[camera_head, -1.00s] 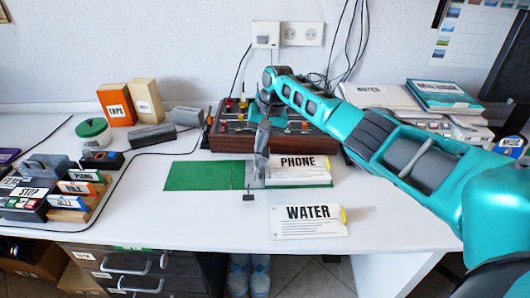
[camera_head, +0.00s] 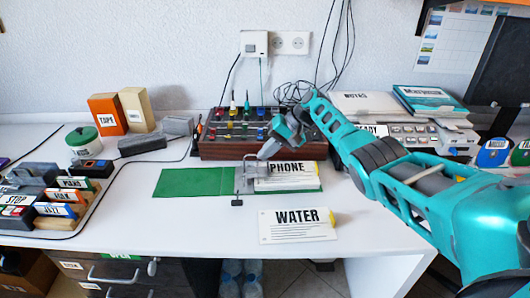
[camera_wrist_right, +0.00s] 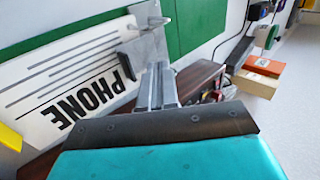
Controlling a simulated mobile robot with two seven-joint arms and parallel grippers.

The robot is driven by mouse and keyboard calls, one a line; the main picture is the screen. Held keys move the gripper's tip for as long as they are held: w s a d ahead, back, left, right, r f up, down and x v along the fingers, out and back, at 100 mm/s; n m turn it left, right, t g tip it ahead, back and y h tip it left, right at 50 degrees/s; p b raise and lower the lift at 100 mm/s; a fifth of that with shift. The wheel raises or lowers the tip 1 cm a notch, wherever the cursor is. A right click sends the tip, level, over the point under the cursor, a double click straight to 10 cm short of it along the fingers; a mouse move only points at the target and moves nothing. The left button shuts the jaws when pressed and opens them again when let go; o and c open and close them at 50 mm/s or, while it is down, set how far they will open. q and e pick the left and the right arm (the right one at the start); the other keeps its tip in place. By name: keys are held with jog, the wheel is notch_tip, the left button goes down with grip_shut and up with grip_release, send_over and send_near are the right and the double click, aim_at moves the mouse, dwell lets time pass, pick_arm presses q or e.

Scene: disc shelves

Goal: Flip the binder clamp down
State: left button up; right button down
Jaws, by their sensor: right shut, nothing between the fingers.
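A green binder (camera_head: 187,183) lies open on the white desk. A white PHONE card (camera_head: 287,183) lies on its right half and also shows in the right wrist view (camera_wrist_right: 75,75). The metal binder clamp (camera_head: 243,182) sits at the card's left edge, on the binder's middle, with a small dark tab at the front. In the right wrist view, its grey plate (camera_wrist_right: 148,50) shows just beyond my fingertips. My right gripper (camera_head: 262,156) is shut and empty, just behind and above the clamp; its fingers also show in the right wrist view (camera_wrist_right: 157,72). My left gripper is out of view.
A WATER card (camera_head: 297,225) lies in front of the binder. A brown control box (camera_head: 225,150) with knobs stands close behind. Labelled blocks (camera_head: 57,210) stand at the left, and boxes (camera_head: 138,110) at the back left.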

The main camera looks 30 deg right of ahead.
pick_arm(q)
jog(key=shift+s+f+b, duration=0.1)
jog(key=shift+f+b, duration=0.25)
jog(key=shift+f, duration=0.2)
pick_arm(e)
jog(key=shift+w+a+f, duration=0.35)
jog(key=shift+a, duration=0.3)
